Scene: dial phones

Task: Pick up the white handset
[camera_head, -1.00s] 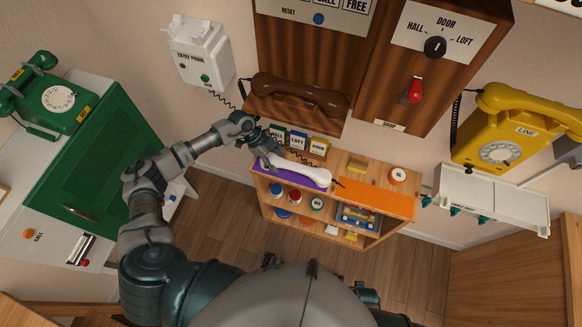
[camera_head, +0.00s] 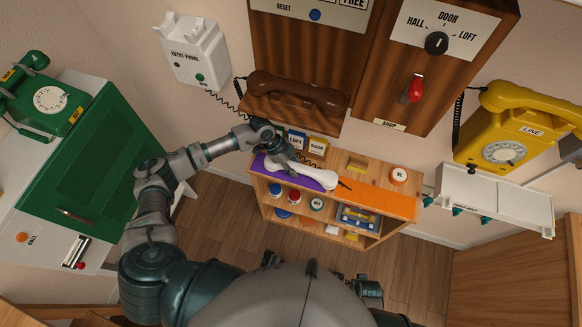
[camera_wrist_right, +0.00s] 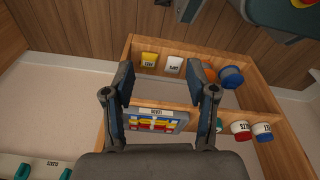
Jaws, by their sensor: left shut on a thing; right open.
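The white handset (camera_head: 317,177) lies over a purple strip (camera_head: 300,183) on top of the wooden shelf in the head view. My left gripper (camera_head: 288,168) reaches down from behind and is shut on the handset toward its left part, hiding some of that end. The handset sits at or just above the strip; I cannot tell which. My right gripper (camera_wrist_right: 164,92) is open and empty in the right wrist view, over the shelf's compartments.
An orange strip (camera_head: 382,199) and a round white-topped item (camera_head: 398,174) share the shelf top. Small label blocks (camera_head: 317,146) stand behind the handset. The brown handset (camera_head: 297,93) is above, the yellow phone (camera_head: 510,130) at right, the green phone (camera_head: 45,100) at left.

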